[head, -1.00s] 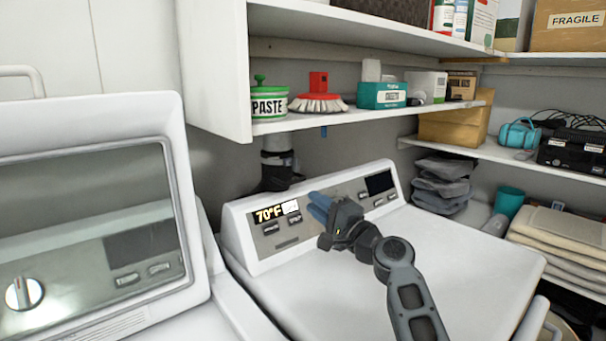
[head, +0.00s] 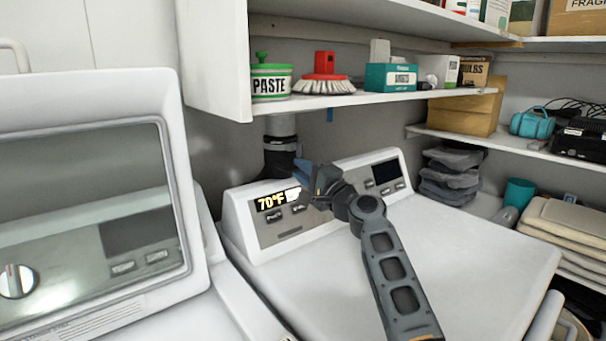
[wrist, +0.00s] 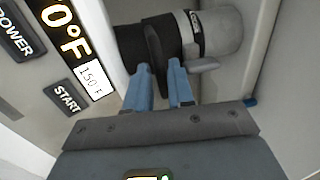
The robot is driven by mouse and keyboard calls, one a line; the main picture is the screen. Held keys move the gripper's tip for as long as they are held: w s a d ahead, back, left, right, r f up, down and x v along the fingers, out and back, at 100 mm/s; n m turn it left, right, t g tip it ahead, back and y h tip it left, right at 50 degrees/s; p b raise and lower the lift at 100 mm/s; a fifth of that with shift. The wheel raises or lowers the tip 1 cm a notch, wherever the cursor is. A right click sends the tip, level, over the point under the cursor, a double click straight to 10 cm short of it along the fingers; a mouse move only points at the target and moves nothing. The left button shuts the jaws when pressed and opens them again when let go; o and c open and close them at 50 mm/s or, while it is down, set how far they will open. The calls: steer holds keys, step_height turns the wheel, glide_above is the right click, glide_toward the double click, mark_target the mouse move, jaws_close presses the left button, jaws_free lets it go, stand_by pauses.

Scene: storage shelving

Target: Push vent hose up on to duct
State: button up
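The black vent hose (head: 277,163) stands behind the dryer's control panel, below the pale grey duct (head: 281,125) that comes down from under the shelf. In the wrist view the hose (wrist: 130,45) ends in a wider black rim (wrist: 154,45), beside the duct (wrist: 222,32) with its dark band. My gripper (head: 299,168) is at the hose, above the panel. In the wrist view its two blue fingers (wrist: 159,68) are apart, with the black rim showing between them. I cannot tell whether either finger touches it. The hose's lower part is hidden behind the panel.
The dryer panel (head: 287,228) lies just below my gripper. The white washer lid (head: 100,84) stands raised at left. The dryer top is clear.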

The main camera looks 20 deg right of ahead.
steer(key=shift+c, duration=0.3)
jaws_close()
steer(key=shift+r+p, duration=0.75)
steer(key=shift+r, duration=0.8)
steer(key=shift+o, duration=0.3)
jaws_free()
steer(key=shift+f, duration=0.15)
steer(key=b+v, duration=0.1)
steer(key=v, duration=0.6)
steer(key=shift+s+d, duration=0.2)
steer(key=shift+s, duration=0.15)
steer(key=shift+s+f, duration=0.1)
steer(key=shift+f, duration=0.05)
